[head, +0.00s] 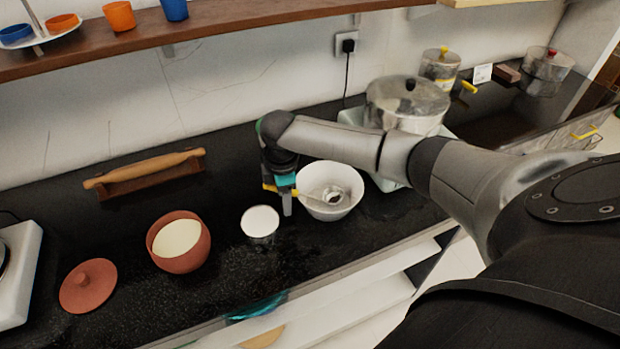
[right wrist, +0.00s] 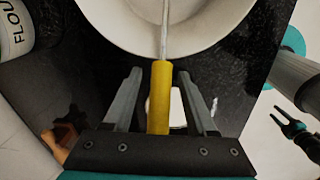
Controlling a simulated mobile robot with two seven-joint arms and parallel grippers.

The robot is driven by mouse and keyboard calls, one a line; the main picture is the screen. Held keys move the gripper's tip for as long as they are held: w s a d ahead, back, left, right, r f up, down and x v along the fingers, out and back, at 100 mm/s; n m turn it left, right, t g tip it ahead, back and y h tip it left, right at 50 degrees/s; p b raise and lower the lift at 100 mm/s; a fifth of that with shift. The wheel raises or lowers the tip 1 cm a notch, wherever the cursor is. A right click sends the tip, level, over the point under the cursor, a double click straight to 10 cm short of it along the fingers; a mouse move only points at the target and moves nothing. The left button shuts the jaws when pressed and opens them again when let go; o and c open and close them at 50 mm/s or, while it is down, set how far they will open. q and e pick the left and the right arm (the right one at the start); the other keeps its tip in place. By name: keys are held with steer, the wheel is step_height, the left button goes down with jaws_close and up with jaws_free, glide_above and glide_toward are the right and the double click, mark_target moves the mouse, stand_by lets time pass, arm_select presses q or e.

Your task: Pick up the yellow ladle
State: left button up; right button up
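The ladle's yellow handle (right wrist: 160,95) lies between the two spread fingers of my right gripper (right wrist: 161,75) in the right wrist view, with a gap on each side. Its thin metal stem runs up into a white bowl (right wrist: 225,30). In the head view the handle end (head: 268,187) shows at the left of my right gripper (head: 286,205), at the left rim of the bowl (head: 347,176); the ladle's head rests in the bowl. My left gripper (right wrist: 282,115) seems to be the dark two-pronged shape at the right edge of the right wrist view, its prongs apart.
A white-topped container (head: 260,221) stands close left of the bowl. Further left are a clay pot (head: 196,258), its lid (head: 88,286) and a rolling pin (head: 145,168). A steel pot (head: 407,98) stands behind the bowl. A shelf (head: 220,20) hangs above.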

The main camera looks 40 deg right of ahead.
jaws_close()
steer(key=shift+r, duration=0.15)
stand_by(0.5)
step_height(320, 180, up, 20)
steer(key=p, duration=0.3)
steer(key=shift+p, duration=0.35)
